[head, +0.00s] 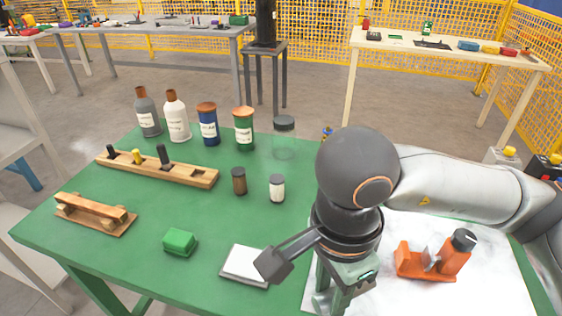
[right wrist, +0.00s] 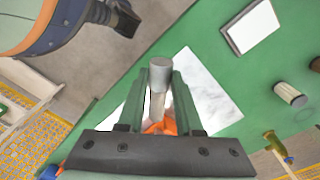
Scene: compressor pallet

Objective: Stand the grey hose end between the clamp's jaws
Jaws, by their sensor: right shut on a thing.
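My right gripper (head: 340,296) points down over the left part of the white sheet in the head view. In the right wrist view its two fingers (right wrist: 159,85) are shut on the grey hose end (right wrist: 160,70), a light grey cylinder with a narrower stem. The hose end is hidden in the head view. The orange clamp (head: 412,263) stands on the sheet to the right of the gripper, with a metal plate and a dark round knob. Part of its orange body shows between the fingers in the right wrist view (right wrist: 160,128). My left gripper is not in view.
The white sheet (head: 470,297) lies on the green table (head: 110,270). A white pad (head: 245,265), a green block (head: 180,242), two small jars and two wooden fixtures lie to the left. Several bottles and jars stand along the back edge.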

